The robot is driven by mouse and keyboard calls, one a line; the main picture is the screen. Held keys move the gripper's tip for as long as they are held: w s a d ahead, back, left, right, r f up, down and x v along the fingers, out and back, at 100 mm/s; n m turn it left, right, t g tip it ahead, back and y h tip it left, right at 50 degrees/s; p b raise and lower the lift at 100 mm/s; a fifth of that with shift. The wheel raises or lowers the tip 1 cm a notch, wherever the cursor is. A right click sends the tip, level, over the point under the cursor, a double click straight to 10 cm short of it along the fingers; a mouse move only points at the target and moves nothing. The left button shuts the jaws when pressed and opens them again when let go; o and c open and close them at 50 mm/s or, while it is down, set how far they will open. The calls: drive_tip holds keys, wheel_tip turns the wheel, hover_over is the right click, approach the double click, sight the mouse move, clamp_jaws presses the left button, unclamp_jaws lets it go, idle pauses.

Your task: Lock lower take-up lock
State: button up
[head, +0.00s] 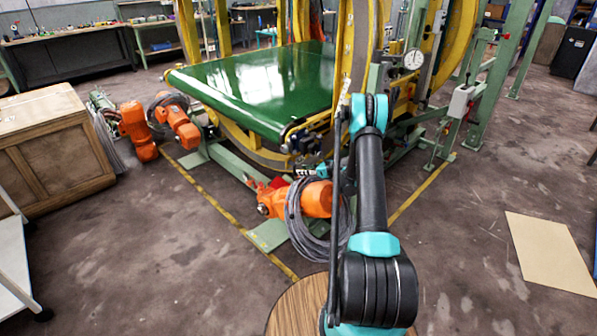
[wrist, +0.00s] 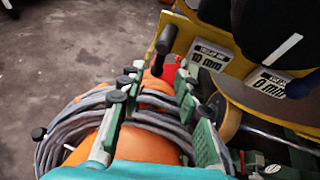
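My gripper (wrist: 158,82) is open and empty in the wrist view, its two green-and-grey fingers apart over an orange motor (wrist: 143,147) and grey cable loops. Beyond the fingertips is a yellow machine frame (wrist: 182,30) with two small plates. One plate (wrist: 209,54) appears to read "10 mm", the other plate (wrist: 268,83) "0 mm". A dark rod with a rounded black end (wrist: 165,36) stands in front of the frame's left edge. A red part (wrist: 171,68) lies just below it. I cannot tell which part is the lower take-up lock. In the head view my arm hides most of the gripper.
The green belt table (head: 262,85) lies beyond the orange motor (head: 316,199) and the cable coil (head: 297,222). A dial gauge (head: 413,59) and a grey control box (head: 461,101) are to the right. A wooden cabinet (head: 50,150) stands left.

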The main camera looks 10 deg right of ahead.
drive_tip(key=v, duration=0.7)
drive_tip(key=s+a+r+n+g+h, duration=0.2)
drive_tip(key=s+a+r+n, duration=0.2)
drive_tip(key=s+r+n, duration=0.45)
drive_tip(key=s+a+r+n+g+h, duration=0.2)
drive_tip(key=s+a+r+n, duration=0.25)
drive_tip(key=s+r, duration=0.55)
drive_tip(key=s+d+n+h, duration=0.1)
drive_tip(key=s+n, duration=0.5)
drive_tip(key=s, duration=0.8)
drive_tip(key=s+d+f+n+h, duration=0.1)
drive_tip(key=s+n+h, duration=0.3)
drive_tip(key=s, duration=1.1)
drive_tip(key=d+n, duration=0.1)
drive_tip(key=n, duration=0.2)
drive_tip(key=shift+s+f+g+h, duration=0.2)
drive_tip(key=shift+s+g+h, duration=0.1)
drive_tip(key=shift+g, duration=0.1)
drive_tip(key=shift+w, duration=0.1)
